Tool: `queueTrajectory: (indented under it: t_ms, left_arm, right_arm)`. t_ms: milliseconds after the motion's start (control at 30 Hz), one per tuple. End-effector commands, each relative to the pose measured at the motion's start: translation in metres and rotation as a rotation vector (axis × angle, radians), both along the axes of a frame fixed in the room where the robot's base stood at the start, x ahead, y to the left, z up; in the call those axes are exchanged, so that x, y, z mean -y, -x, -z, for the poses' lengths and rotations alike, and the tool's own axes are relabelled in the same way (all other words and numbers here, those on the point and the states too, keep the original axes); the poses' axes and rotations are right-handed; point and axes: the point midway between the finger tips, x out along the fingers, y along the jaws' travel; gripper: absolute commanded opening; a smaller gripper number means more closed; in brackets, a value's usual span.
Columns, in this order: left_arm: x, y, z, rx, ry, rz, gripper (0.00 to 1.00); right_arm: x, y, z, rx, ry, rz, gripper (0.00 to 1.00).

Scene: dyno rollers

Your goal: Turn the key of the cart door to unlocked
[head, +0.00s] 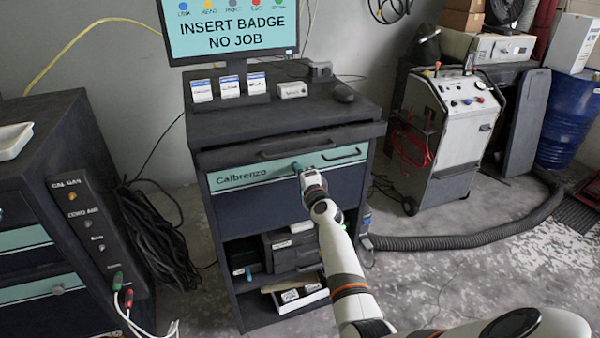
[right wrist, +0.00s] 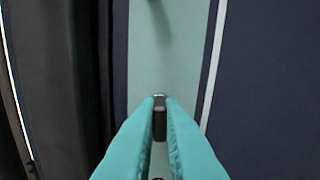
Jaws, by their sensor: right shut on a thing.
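The cart (head: 225,205) is dark, with a teal strip marked "Calbrenzo" (head: 236,178) across its front. My right gripper (head: 298,168) reaches this strip, left of a dark bar handle (head: 345,155). In the right wrist view, the teal fingers of my right gripper (right wrist: 160,115) are closed on a small dark key (right wrist: 159,122) with a metallic end, in front of the teal strip (right wrist: 165,60). The key's long side runs up and down in that view. The fingers and arm hide the key in the head view. My left gripper is out of view.
A monitor (head: 228,27) reading "INSERT BADGE NO JOB" stands on the cart. Open shelves below hold a white box (head: 300,296). A dark cabinet (head: 60,110) stands at left. A wheeled machine (head: 445,130) and a thick hose (head: 450,241) are at right.

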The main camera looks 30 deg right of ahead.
Motion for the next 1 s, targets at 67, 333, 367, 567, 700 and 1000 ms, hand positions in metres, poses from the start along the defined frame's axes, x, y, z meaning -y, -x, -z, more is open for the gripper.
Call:
queueTrajectory:
  t_ms: [67,333,367,567,700,1000]
  left_arm:
    - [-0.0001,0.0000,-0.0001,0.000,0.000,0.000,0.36]
    - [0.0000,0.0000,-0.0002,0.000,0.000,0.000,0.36]
    - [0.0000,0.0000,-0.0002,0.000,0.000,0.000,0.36]
    - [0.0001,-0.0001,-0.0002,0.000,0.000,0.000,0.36]
    - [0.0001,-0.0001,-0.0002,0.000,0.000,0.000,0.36]
    - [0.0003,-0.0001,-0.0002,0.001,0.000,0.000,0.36]
  right_arm:
    - [-0.0010,-0.0001,0.0014,0.004,-0.031,-0.002,0.00]
    - [-0.0008,-0.0001,0.0017,0.016,-0.081,-0.002,0.00]
    - [-0.0008,-0.0001,0.0017,0.017,-0.083,-0.002,0.00]
    - [-0.0008,-0.0001,0.0017,0.018,-0.087,-0.002,0.00]
    - [-0.0008,-0.0001,0.0017,0.018,-0.087,-0.002,0.00]
    - [-0.0004,0.0000,0.0009,0.019,-0.085,-0.001,0.30]
